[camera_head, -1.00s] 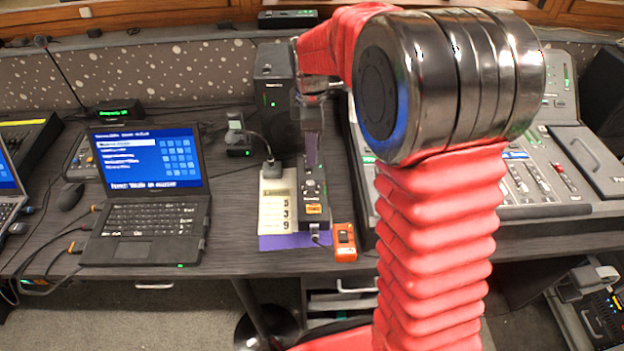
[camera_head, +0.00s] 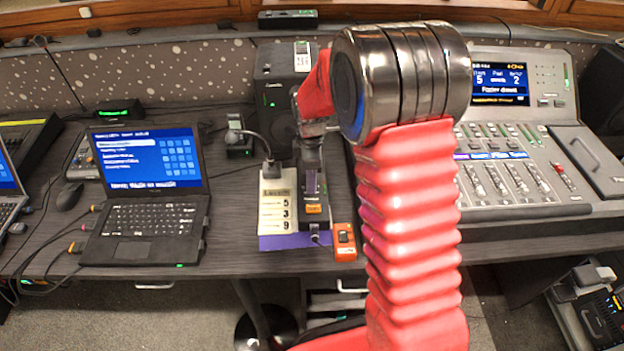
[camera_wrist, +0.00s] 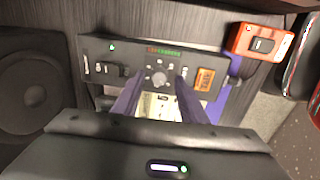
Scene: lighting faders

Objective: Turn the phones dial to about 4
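A black control box (camera_head: 315,218) lies on the desk with an orange label at its near end. In the wrist view, the box (camera_wrist: 100,58) shows a round grey dial (camera_wrist: 158,78) near its middle, with small buttons and a green readout beside it. I cannot read any dial scale or lettering, so its setting is unclear. My gripper (camera_wrist: 160,76) has two purple fingers, apart, one on each side of the dial. I cannot tell whether they touch it. In the head view, my gripper (camera_head: 312,182) is down over the box and hides the dial.
A paper card (camera_head: 276,215) with 5, 3, 9 lies left of the box. An orange switch box (camera_head: 344,241) sits at its near right. A black speaker (camera_head: 286,92) stands behind. A laptop (camera_head: 150,195) is left, a fader console (camera_head: 520,180) right.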

